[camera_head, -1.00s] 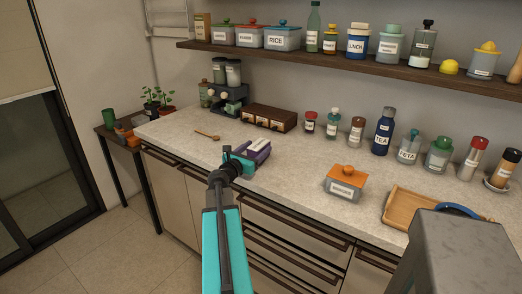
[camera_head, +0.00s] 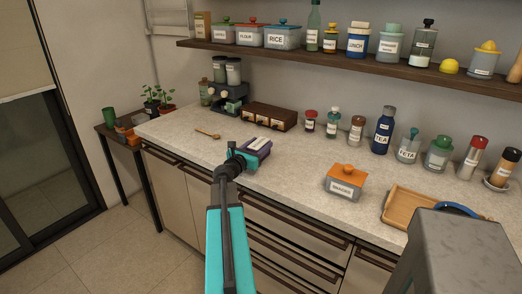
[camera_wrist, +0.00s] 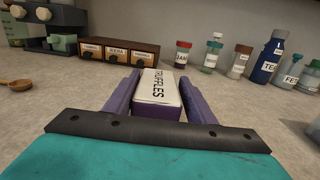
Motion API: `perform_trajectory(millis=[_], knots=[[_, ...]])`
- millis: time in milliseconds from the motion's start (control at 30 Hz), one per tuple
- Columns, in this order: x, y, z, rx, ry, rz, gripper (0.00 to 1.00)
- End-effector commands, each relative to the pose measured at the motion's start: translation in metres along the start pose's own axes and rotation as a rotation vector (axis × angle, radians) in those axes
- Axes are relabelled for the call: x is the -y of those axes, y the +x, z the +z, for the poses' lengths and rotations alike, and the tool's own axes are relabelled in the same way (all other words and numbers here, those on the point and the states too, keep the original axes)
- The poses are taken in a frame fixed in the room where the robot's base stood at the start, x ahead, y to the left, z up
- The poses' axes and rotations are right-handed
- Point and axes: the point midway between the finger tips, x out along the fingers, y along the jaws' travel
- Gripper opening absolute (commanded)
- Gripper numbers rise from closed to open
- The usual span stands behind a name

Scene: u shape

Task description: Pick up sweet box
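The sweet box is a small box with a white top labelled TRUFFLES (camera_wrist: 158,88) and a purple lower part. In the head view the sweet box (camera_head: 257,144) lies on the counter near its front edge, partly hidden by my gripper (camera_head: 249,158). In the wrist view my gripper (camera_wrist: 158,92) has one purple finger on each side of the box. Narrow gaps show between the fingers and the near part of the box, so it looks open around it. Contact at the fingertips cannot be made out.
A wooden spoon (camera_head: 208,134) lies to the left. A brown drawer box (camera_head: 269,117) stands behind, with several jars to its right. An orange-lidded container (camera_head: 345,181) and a wooden tray (camera_head: 408,208) sit further right. Bare counter lies between.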

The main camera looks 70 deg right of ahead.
Motion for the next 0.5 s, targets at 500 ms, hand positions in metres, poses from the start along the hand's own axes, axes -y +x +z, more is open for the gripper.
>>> perform_trajectory(millis=[500], knots=[[0.0001, 0.0, 0.0018, 0.001, 0.0, 0.0, 0.16]])
